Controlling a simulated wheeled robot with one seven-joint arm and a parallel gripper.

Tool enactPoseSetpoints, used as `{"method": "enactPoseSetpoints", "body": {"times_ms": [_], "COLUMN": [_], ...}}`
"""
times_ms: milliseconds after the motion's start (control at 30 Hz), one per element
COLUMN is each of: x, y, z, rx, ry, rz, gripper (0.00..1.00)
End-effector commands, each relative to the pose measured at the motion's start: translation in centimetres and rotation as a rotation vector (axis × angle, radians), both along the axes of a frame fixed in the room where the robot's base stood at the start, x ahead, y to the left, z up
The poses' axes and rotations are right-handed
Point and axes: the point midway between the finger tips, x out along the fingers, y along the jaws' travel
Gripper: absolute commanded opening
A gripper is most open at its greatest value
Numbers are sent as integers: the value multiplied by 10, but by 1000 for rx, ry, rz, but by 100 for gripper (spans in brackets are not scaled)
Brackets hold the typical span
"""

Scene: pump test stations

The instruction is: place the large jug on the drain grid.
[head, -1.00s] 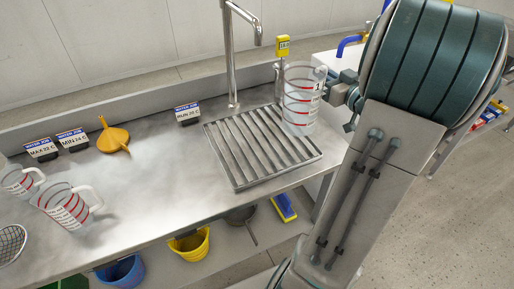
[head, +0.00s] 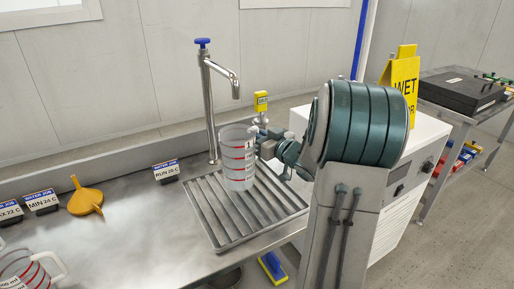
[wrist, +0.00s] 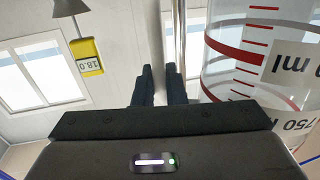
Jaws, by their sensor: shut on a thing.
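The large clear jug (head: 237,165) with red bands is upright over the drain grid (head: 222,222), near its middle and back. Whether its base touches the bars or hangs just above them, I cannot tell. My gripper (head: 266,147) is at the jug's right side and holds it there. In the wrist view my two fingers (wrist: 161,88) are close together, with the jug wall (wrist: 250,60) right beside them. The gripped part, probably the handle, is hidden.
A tap (head: 208,110) rises behind the grid, with a yellow display reading 18.0 (wrist: 87,56) nearby. Another red-banded jug (head: 25,268) stands at the lower left. A yellow funnel (head: 86,200) and label signs (head: 166,172) stand on the bench.

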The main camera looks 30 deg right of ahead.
Motion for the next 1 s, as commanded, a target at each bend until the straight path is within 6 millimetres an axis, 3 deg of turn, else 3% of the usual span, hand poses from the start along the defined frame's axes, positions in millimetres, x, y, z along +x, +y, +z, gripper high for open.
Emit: {"method": "enactPoseSetpoints", "body": {"times_ms": [300, 667, 700, 767, 1000], "x": [0, 0, 0, 0, 0], "y": [-1, 0, 0, 0, 0], "z": [-40, -43, -43, -42, -42], "rx": [3, 0, 0, 0, 0], "ry": [2, 0, 0, 0, 0], "rz": [-1, 0, -1, -1, -1], "gripper": [0, 0, 16, 33, 33]}}
